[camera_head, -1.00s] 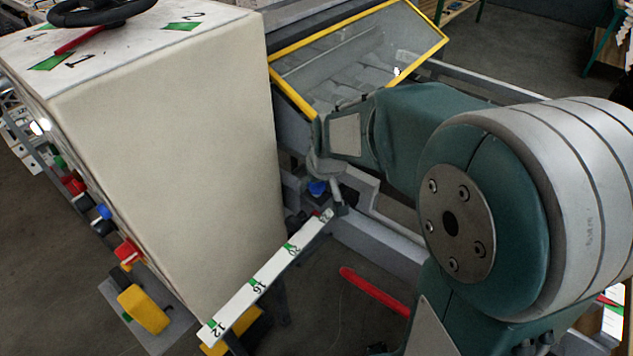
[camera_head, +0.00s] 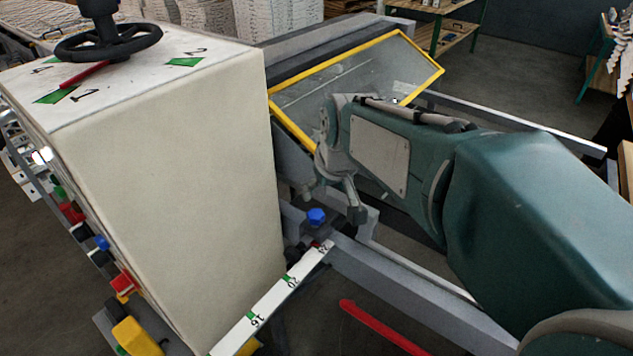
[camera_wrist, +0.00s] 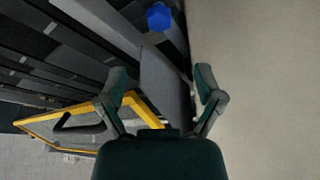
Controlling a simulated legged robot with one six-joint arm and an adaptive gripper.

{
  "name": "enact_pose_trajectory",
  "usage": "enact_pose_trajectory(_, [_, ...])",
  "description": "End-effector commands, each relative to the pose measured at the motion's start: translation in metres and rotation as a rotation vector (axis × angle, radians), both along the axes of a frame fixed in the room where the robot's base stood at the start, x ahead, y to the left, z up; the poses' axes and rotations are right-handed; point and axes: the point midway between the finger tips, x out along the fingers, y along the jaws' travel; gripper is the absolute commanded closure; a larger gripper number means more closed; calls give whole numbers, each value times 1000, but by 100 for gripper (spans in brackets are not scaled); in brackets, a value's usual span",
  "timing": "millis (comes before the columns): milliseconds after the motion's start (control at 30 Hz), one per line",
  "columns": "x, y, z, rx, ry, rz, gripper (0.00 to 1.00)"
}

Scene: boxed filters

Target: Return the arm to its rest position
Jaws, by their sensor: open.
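My gripper (camera_head: 335,190) is at the end of my green arm in the head view, beside the right side of the large cream cabinet (camera_head: 180,170). In the wrist view my gripper (camera_wrist: 158,95) shows its two fingers apart, with nothing between them. A blue knob (camera_head: 316,217) sits just below the gripper in the head view. The blue knob also shows near the top of the wrist view (camera_wrist: 159,17), beyond the fingers. The yellow-framed clear guard (camera_head: 420,68) stands behind the gripper.
A black handwheel (camera_head: 108,42) is on top of the cabinet. A white numbered rail (camera_head: 275,297) slopes beside it. A red bar (camera_head: 380,326) is low on the right. Grey machine rails (camera_head: 420,285) run under my arm. A shelf (camera_head: 450,30) stands at the back.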

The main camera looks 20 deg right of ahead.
Motion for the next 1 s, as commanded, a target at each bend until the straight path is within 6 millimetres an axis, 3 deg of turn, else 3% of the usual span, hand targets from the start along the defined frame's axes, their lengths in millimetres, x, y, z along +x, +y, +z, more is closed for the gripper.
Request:
enact_pose_trajectory(367, [-6,1,2,0,-6,-4,15])
enact_pose_trajectory(467, [-27,2,7,-1,-19,-16,15])
enact_pose_trajectory(600, [-72,4,12,1,-47,-45,15])
enact_pose_trajectory(800, [-130,5,5,4,-82,-91,15])
enact_pose_trajectory(1000, [-160,5,-5,5,-101,-117,15])
